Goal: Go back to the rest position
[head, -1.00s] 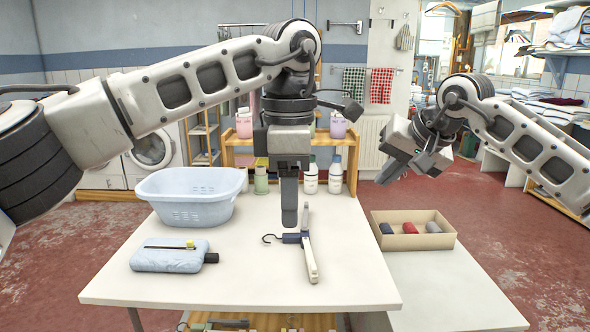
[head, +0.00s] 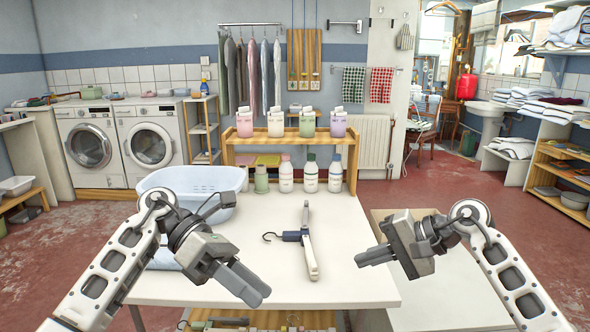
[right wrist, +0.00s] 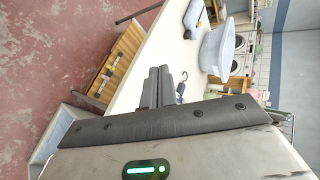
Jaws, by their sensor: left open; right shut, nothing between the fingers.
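My left gripper (head: 253,288) is at the end of the arm coming in from the left, over the front left part of the table (head: 350,285). Its fingers are open and hold nothing. My right gripper (head: 364,258) is over the right side of the table, fingers pointing left. It is shut and empty; its fingers (right wrist: 158,86) lie together in the right wrist view. The hanger-like tool (head: 307,240), white with a dark blue middle and a black hook, lies on the table between the grippers, apart from both.
A light blue basket (head: 200,180) stands at the table's back left, partly behind my left arm. A light blue folded cloth (head: 164,258) is mostly hidden there. Several bottles (head: 310,174) stand at the back edge. My right arm covers the side surface's box area.

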